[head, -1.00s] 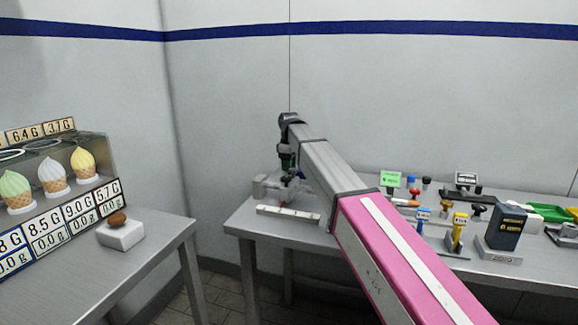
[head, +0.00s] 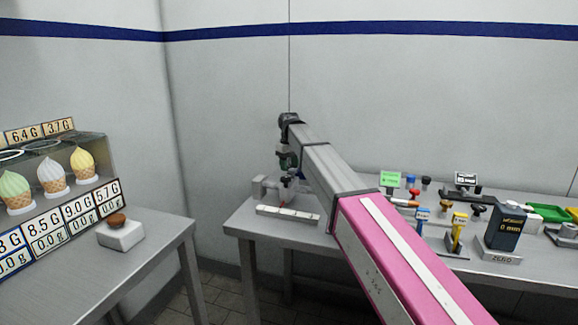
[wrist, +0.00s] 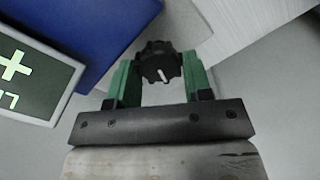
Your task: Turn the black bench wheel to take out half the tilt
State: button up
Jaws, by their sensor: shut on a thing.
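The black bench wheel (wrist: 158,62) is a small lobed knob with a white mark on its face, seen in the wrist view. My gripper (wrist: 160,82) has its two green fingers shut on it, one at each side. In the head view my gripper (head: 287,162) is at the far end of my arm, above the left part of the right-hand bench (head: 250,232). The wheel cannot be made out there. A grey fixture (head: 262,186) stands just left of the gripper, with a pale marked bar (head: 288,214) in front.
A dark panel with a plus sign (wrist: 25,75) and a blue surface (wrist: 95,30) lie close left of the fingers. Ice-cream cones (head: 83,162) are at the left.

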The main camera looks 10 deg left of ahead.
dwell(0.3)
jog(key=o, duration=0.7)
jog(key=shift+c, duration=0.2)
jog(key=shift+n, duration=0.3)
